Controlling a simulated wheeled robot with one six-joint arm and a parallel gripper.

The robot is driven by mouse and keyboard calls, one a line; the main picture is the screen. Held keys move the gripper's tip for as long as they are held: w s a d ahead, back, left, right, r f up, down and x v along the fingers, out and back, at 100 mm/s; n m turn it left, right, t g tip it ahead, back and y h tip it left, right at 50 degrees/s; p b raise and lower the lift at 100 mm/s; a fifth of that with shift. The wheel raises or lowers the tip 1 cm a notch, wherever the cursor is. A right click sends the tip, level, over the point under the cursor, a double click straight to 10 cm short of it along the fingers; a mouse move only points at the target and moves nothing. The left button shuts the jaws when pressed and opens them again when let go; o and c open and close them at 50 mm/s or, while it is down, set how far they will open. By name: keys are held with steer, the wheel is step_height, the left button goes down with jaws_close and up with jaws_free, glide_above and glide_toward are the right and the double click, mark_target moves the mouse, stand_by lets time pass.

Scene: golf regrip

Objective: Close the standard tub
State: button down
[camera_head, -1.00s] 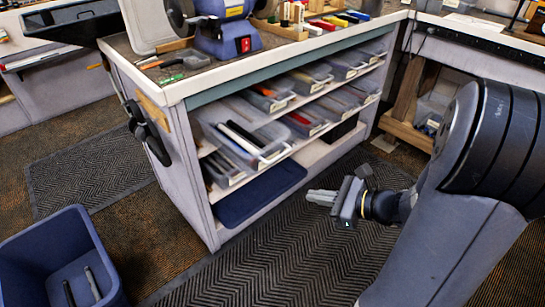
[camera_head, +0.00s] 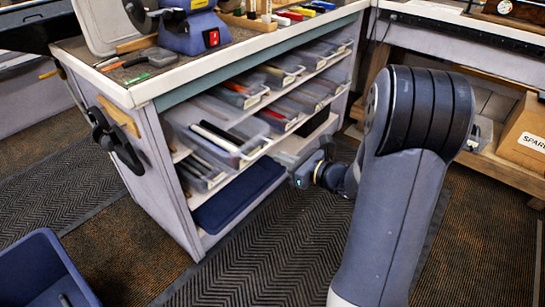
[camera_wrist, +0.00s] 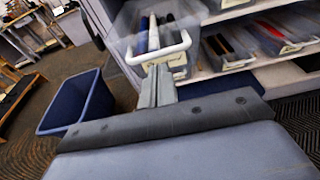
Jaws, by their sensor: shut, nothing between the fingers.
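A clear tub with a pale front rim (camera_head: 236,154) sticks out of the bench's upper shelf, with dark and white grips in it. In the wrist view a clear tub (camera_wrist: 184,62) with a white rim and a front label faces me, jutting out from the shelving. The label is too blurred to read, so I cannot tell which tub is the standard one. My gripper (camera_head: 297,179) is low in front of the shelves. In the wrist view its fingers (camera_wrist: 158,72) are together and empty, in line with the tub's front. I cannot tell whether they touch it.
Other clear tubs (camera_wrist: 228,48) sit to the right in the shelving. A dark blue flat item (camera_head: 240,195) lies on the bottom shelf. A blue bin (camera_wrist: 72,100) stands on the floor at left. A bench grinder (camera_head: 192,25) sits on the bench top. Ribbed mat covers the floor in front.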

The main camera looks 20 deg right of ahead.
mark_target(264, 151)
steer(key=x, duration=0.4)
steer(key=shift+b, duration=0.3)
steer(key=shift+w+a, duration=0.2)
steer(key=shift+w, duration=0.05)
steer(key=r+x, duration=0.1)
steer(key=x, duration=0.5)
steer(key=r+b+x, duration=0.1)
steer(key=x, duration=0.6)
steer(key=r+b+x, duration=0.1)
steer(key=r+x, duration=0.1)
steer(key=x, duration=0.5)
steer(key=shift+w+a+f, duration=0.1)
steer(key=shift+w+a, duration=0.6)
steer(key=shift+w, duration=0.25)
steer(key=shift+r, duration=0.3)
